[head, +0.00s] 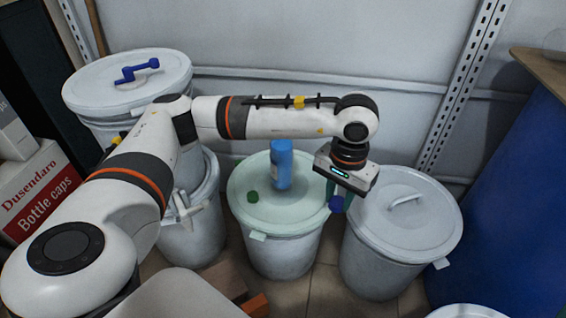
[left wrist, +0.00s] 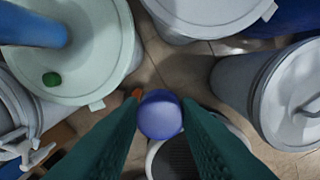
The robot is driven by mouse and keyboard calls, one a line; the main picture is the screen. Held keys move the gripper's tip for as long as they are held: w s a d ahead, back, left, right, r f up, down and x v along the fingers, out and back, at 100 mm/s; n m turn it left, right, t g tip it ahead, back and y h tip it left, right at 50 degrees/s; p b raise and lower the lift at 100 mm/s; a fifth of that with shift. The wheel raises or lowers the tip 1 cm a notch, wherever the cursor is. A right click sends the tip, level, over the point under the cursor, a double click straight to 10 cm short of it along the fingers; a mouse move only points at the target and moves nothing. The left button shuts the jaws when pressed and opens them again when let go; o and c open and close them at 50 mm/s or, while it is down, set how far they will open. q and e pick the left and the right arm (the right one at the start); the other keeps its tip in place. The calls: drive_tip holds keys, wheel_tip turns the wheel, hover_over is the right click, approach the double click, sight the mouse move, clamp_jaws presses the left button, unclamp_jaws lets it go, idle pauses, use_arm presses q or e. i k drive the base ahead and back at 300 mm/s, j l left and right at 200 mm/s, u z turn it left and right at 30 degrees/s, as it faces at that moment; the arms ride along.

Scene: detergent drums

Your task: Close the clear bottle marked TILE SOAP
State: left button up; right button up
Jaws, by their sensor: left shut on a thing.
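A blue bottle (head: 281,165) stands upright on the pale green lid of the middle drum (head: 258,215); no marking on it is readable. It also shows at the upper left of the left wrist view (left wrist: 32,24). A small green cap (head: 253,197) lies on the same lid, left of the bottle; it also shows in the left wrist view (left wrist: 51,79). My left gripper (head: 337,194) is shut on a round violet-blue cap (left wrist: 159,114), held right of the bottle and above the gap between two drums. I see no clear bottle marked TILE SOAP. My right gripper is out of view.
A grey-lidded drum (head: 430,235) stands on the right. A taller drum (head: 85,85) with a blue tap-like handle (head: 138,71) is at the back left. A large blue drum (head: 510,190) stands far right. A Dusendaro bottle-caps box (head: 35,190) is at the left.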

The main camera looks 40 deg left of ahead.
sight(281, 151)
drive_tip(key=u, duration=1.55)
drive_tip(key=i+u, duration=0.15)
drive_tip(key=u, duration=0.2)
drive_tip(key=i+j, duration=0.15)
drive_tip(key=i, duration=0.1)
